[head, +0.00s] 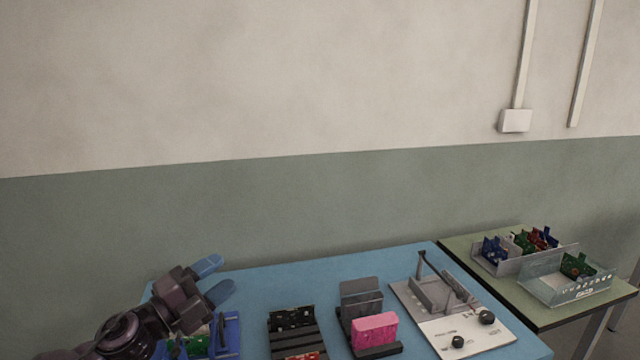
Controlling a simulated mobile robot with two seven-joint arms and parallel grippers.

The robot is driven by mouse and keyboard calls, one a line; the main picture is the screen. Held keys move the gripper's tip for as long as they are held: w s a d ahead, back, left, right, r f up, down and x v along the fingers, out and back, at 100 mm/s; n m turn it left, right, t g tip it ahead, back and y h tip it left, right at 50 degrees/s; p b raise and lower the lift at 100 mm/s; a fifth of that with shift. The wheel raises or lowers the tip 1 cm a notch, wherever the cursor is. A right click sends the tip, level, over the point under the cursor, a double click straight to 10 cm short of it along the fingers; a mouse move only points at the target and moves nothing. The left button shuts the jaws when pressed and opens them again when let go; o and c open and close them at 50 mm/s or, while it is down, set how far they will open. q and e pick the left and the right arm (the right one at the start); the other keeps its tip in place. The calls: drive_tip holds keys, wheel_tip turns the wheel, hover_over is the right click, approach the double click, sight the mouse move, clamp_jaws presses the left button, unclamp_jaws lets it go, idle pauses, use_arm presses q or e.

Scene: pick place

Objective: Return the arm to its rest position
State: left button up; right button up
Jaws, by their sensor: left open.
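My left gripper (213,279) comes in from the lower left, with dark links and two blue fingertips. The fingers are apart and nothing shows between them. It is above the left end of the blue table (260,285), over a blue holder (232,335) with a green board (197,346) in it. My arm hides part of that holder. My right gripper is out of view.
A black rack (292,320), a grey stand (362,300) with a pink block (374,331), and a white-grey fixture (470,335) with black knobs stand on the table. A green side table (550,318) at right holds trays of coloured boards. A wall rises behind.

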use_arm(q)
drive_tip(key=s+a+f+n+t+y, duration=0.1)
drive_tip(key=s+a+f+n+y, duration=0.25)
drive_tip(key=f+n+y, duration=0.4)
drive_tip(key=s+a+f+n+t+y, duration=0.1)
drive_tip(key=s+a+f+n+y, duration=0.25)
drive_tip(key=f+n, duration=0.6)
drive_tip(key=s+a+f+n+g+y, duration=0.1)
drive_tip(key=s+f+n+g, duration=0.1)
drive_tip(key=s+f, duration=0.6)
drive_tip(key=s+a+f+n+g+y, duration=0.1)
drive_tip(key=s+f+n+g+y, duration=0.1)
drive_tip(key=s+f+n, duration=0.3)
drive_tip(key=s+f+g, duration=0.1)
drive_tip(key=s+f, duration=0.3)
drive_tip(key=s, duration=0.4)
drive_tip(key=shift+a+f+g+y, duration=0.3)
drive_tip(key=shift+a, duration=0.05)
